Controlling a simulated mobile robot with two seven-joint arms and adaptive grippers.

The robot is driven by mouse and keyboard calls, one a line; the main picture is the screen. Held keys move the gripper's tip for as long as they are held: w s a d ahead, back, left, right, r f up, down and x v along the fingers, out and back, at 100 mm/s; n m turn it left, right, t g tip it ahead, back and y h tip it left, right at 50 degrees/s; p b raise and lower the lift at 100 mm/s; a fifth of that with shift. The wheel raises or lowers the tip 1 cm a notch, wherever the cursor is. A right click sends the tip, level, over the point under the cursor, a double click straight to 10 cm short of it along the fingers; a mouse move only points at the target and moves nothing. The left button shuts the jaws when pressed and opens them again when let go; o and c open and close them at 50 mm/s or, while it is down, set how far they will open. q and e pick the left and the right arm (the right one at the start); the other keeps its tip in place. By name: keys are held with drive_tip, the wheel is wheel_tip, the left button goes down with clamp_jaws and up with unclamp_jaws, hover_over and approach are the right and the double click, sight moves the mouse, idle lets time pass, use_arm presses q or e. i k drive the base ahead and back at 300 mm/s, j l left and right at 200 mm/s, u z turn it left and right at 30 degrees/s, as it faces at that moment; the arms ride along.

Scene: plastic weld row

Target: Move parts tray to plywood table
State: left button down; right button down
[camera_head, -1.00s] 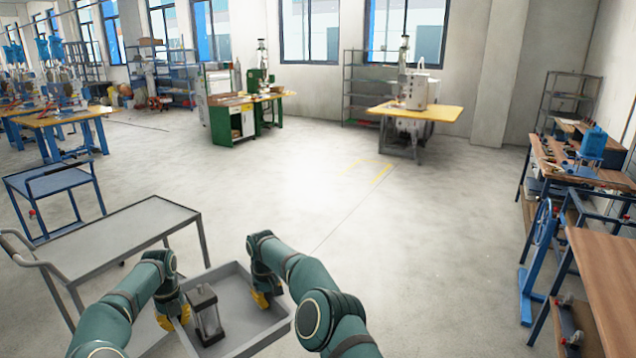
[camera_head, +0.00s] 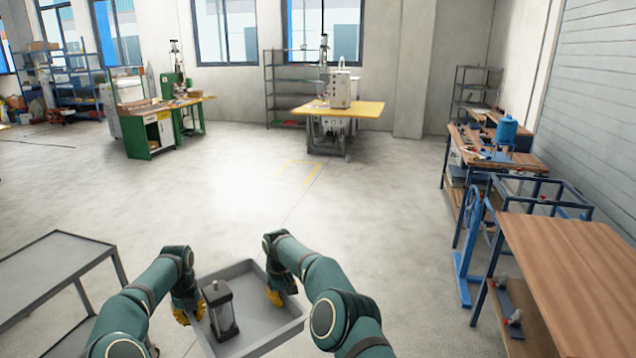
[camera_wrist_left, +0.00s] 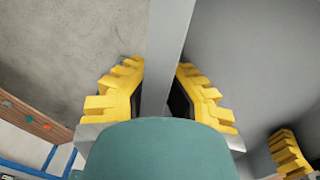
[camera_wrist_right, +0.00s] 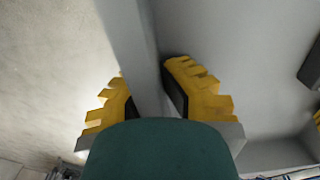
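The parts tray (camera_head: 262,313) is a shallow grey open tray, held up off the floor in front of me.
A grey cart (camera_head: 55,265) stands at the left, apart from the tray. A blue frame with a wheel (camera_head: 473,235) stands beside the brown table, and a cluttered workbench (camera_head: 490,150) is beyond it. A yellow-topped table (camera_head: 340,109) with a machine is at the back. The middle floor is clear.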

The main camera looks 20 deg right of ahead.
sight(562, 241)
drive_tip(key=i+z, duration=1.3)
drive_tip(key=i, duration=1)
drive_tip(key=i+j+z, duration=0.1)
drive_tip(key=i+z, duration=0.2)
drive_tip(key=i, duration=0.3)
drive_tip(key=i+z, duration=0.4)
drive_tip(key=i, duration=0.15)
drive_tip(key=i+j+z, duration=0.1)
drive_tip(key=i+z, duration=0.4)
drive_tip(key=k+z, duration=0.1)
drive_tip(key=z, duration=0.6)
